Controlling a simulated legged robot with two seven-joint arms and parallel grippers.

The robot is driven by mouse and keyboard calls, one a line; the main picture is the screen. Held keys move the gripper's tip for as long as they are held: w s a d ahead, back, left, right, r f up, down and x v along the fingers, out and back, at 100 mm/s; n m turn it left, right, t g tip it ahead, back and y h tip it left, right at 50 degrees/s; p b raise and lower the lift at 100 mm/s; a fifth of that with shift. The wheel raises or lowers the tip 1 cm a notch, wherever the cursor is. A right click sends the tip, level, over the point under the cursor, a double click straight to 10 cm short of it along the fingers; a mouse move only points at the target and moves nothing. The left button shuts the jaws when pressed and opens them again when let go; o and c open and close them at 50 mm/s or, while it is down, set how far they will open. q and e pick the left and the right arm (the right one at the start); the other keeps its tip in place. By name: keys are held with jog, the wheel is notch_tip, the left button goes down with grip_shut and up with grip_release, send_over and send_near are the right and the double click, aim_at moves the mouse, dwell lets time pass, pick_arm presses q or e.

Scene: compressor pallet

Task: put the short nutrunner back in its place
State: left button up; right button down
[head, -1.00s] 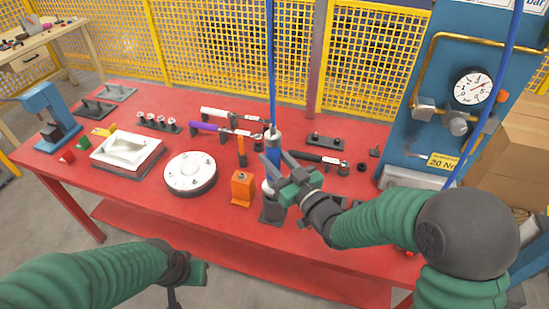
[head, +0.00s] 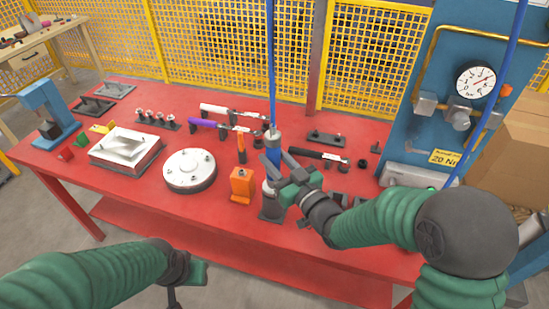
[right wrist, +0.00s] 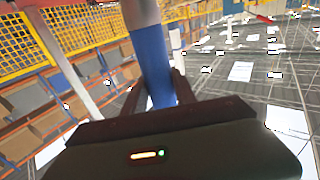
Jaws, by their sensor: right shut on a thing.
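The short nutrunner (head: 272,150) is an upright blue and silver tool on a blue hose. My right gripper (head: 279,172) is shut on it above the front of the red table. In the right wrist view, its blue body (right wrist: 153,62) rises between my gripper's fingers (right wrist: 158,95). A dark holder (head: 270,211) with a grey upper part stands directly below the tool. I cannot tell whether the tool's lower end is seated in it, as my fingers cover the join. My left gripper (head: 188,277) is low in front of the table, its jaws unclear.
An orange block (head: 242,186) stands close left of the holder. A round white flange (head: 190,170) and a white tray-like part (head: 127,149) lie further left. Torque wrenches (head: 222,127) lie behind. A blue gauge panel (head: 450,60) stands at the right. The front left tabletop is clear.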

jog(key=shift+f+b, duration=0.4)
jog(key=c, duration=0.9)
grip_release()
jog(key=shift+s, duration=0.1)
jog(key=shift+f, duration=0.15)
jog(key=shift+s+d, duration=0.2)
jog(key=p+v, duration=1.3)
jog(key=v, duration=0.3)
jog(key=shift+p, duration=0.3)
